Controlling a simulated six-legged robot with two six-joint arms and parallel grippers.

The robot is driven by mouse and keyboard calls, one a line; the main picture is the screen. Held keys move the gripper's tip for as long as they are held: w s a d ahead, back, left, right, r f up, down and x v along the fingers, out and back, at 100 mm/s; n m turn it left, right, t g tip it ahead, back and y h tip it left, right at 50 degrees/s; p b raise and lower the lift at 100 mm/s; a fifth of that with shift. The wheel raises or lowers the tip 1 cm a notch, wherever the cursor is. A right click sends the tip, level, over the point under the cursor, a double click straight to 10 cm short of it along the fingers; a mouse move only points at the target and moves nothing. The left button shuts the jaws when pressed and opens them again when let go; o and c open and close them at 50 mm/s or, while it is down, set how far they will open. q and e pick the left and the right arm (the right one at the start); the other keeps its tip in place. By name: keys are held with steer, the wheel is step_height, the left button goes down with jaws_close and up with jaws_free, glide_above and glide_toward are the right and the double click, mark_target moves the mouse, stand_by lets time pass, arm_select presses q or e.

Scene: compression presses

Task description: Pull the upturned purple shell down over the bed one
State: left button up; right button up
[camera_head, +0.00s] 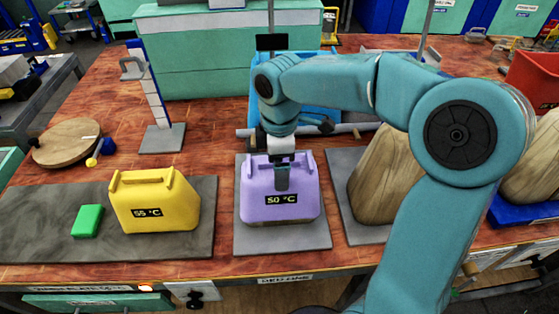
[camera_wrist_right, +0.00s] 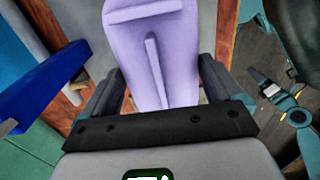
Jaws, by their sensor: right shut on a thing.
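The purple shell (camera_head: 262,207), marked 50 °C, stands upright with its handle side up over the grey plate of bed one (camera_head: 284,241). A thin brown strip shows under its lower front edge, and what is inside is hidden. My right gripper (camera_head: 282,170) reaches down from above and is shut on the shell at its top middle. In the right wrist view the purple shell (camera_wrist_right: 152,45) shows beyond and between the fingers (camera_wrist_right: 160,92); the exact contact is hard to see. My left gripper is not in view.
A yellow shell (camera_head: 155,205) marked 55 °C and a green block (camera_head: 87,221) sit on a dark mat at left. A wooden form (camera_head: 380,180) on a grey plate stands close at right, partly behind my arm.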

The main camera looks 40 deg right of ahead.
steer(key=shift+f, duration=0.1)
steer(key=o, duration=1.3)
step_height(320, 180, up, 16)
steer(key=shift+r+p, duration=0.15)
steer(key=shift+p, duration=1.1)
